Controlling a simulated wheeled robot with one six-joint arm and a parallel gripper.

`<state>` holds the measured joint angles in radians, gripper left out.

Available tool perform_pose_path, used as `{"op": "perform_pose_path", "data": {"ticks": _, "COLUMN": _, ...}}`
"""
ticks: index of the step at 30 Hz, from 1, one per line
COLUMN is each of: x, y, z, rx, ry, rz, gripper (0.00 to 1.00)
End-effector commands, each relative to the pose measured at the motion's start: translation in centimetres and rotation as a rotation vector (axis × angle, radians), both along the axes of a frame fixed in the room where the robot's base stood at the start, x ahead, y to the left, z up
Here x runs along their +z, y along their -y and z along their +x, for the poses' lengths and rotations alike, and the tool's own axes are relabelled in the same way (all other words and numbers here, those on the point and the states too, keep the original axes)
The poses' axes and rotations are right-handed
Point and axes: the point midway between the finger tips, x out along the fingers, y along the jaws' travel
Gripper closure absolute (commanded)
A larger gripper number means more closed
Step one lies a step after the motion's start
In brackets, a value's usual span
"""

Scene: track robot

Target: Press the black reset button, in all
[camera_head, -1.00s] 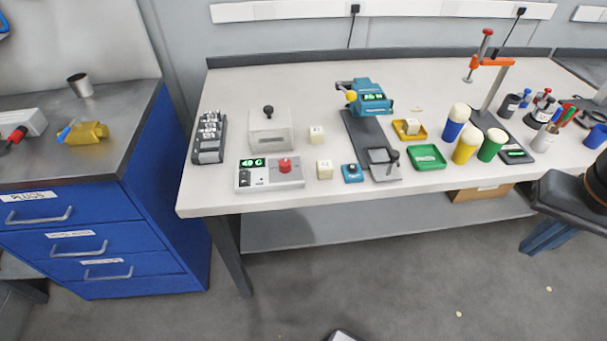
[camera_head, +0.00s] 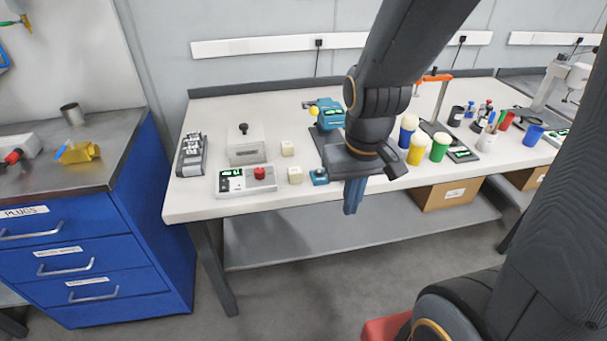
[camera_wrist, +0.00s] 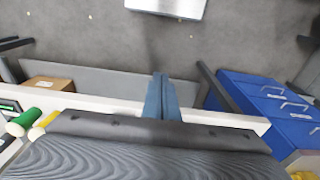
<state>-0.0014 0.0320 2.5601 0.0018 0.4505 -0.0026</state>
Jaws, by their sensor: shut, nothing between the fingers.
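A white control box (camera_head: 246,182) with a green display and a red knob sits near the front left of the workbench. Small dark marks are below its display; I cannot tell which is a black reset button. Behind it a clear-fronted box (camera_head: 247,149) has a black knob (camera_head: 243,128) on top. My gripper (camera_head: 352,208) is shut and empty, with its blue fingers pointing down at the bench's front edge, to the right of the control box. The fingers also show in the wrist view (camera_wrist: 161,97), over the bench edge; the control box is not seen there.
Two cream cubes (camera_head: 295,175) and a small blue device (camera_head: 318,177) stand right of the control box. Colored cylinders (camera_head: 417,149) stand farther right. My arm hides part of the bench middle. A blue drawer cabinet (camera_head: 120,265) is at left.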

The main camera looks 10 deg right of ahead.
Motion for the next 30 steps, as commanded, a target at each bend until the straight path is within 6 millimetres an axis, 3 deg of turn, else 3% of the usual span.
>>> {"op": "perform_pose_path", "data": {"ticks": 7, "x": 0.0, "y": 0.0, "z": 0.1, "rx": -0.001, "ry": 0.002, "rz": -0.001, "gripper": 1.00}}
{"op": "perform_pose_path", "data": {"ticks": 11, "x": 0.3, "y": 1.0, "z": 1.8, "rx": -0.020, "ry": 0.040, "rz": -0.021, "gripper": 1.00}}
{"op": "perform_pose_path", "data": {"ticks": 14, "x": 0.8, "y": 2.7, "z": 5.3, "rx": -0.052, "ry": 0.118, "rz": -0.049, "gripper": 1.00}}
{"op": "perform_pose_path", "data": {"ticks": 18, "x": 1.7, "y": 5.0, "z": 12.8, "rx": -0.102, "ry": 0.301, "rz": -0.039, "gripper": 1.00}}
{"op": "perform_pose_path", "data": {"ticks": 22, "x": 2.0, "y": 5.2, "z": 19.0, "rx": -0.124, "ry": 0.451, "rz": 0.075, "gripper": 1.00}}
{"op": "perform_pose_path", "data": {"ticks": 26, "x": 1.9, "y": 3.8, "z": 22.6, "rx": -0.128, "ry": 0.524, "rz": 0.247, "gripper": 1.00}}
{"op": "perform_pose_path", "data": {"ticks": 30, "x": 1.5, "y": 2.1, "z": 23.9, "rx": -0.129, "ry": 0.531, "rz": 0.411, "gripper": 1.00}}
